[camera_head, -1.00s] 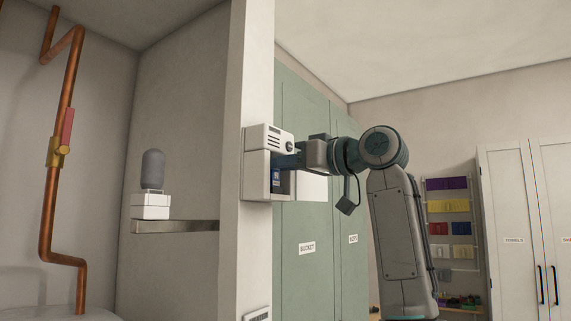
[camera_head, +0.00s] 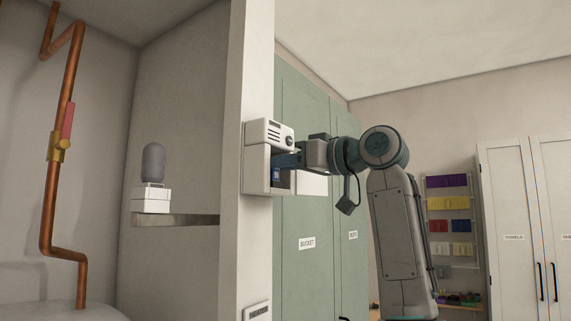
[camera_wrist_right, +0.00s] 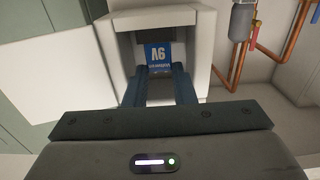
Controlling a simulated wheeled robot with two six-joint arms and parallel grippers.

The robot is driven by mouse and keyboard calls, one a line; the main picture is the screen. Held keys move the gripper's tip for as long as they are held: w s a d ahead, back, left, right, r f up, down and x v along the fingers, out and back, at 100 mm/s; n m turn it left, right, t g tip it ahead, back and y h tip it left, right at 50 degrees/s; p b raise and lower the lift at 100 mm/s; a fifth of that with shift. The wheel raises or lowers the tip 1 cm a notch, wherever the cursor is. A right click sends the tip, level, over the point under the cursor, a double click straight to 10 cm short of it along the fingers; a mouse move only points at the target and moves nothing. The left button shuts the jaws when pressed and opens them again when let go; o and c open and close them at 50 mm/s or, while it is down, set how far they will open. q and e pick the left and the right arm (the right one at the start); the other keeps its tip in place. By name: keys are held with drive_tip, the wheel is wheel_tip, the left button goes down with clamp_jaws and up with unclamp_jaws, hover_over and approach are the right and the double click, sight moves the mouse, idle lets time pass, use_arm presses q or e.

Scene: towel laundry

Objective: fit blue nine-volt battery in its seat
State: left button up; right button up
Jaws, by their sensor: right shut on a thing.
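The blue nine-volt battery (camera_head: 276,174) is inside the open front of a white wall-mounted box (camera_head: 257,180). In the right wrist view the battery (camera_wrist_right: 158,54) shows its blue face with white lettering, upside down in the picture, within the box's recess (camera_wrist_right: 127,45). My right gripper (camera_head: 283,160) reaches into the box from the right and is shut on the battery; its two dark fingers (camera_wrist_right: 160,70) meet the battery's near end. The seat behind the battery is hidden, so I cannot tell how deep it sits. My left gripper is not in view.
A white panel (camera_head: 311,185) stands out to the right of the box. Green lockers (camera_head: 305,215) are behind my right arm. Left of the wall edge are a shelf (camera_head: 190,221) with a grey-topped white device (camera_head: 151,195), and copper pipes (camera_head: 47,200).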

drive_tip(key=o, duration=1.1)
drive_tip(key=shift+c, duration=0.2)
use_arm(q)
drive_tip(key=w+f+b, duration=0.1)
drive_tip(key=b, duration=0.1)
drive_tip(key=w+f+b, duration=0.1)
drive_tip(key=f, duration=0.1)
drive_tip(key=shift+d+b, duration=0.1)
drive_tip(key=shift+b, duration=0.3)
use_arm(e)
drive_tip(key=v, duration=1)
drive_tip(key=shift+s+d, duration=0.15)
drive_tip(key=shift+d, duration=0.1)
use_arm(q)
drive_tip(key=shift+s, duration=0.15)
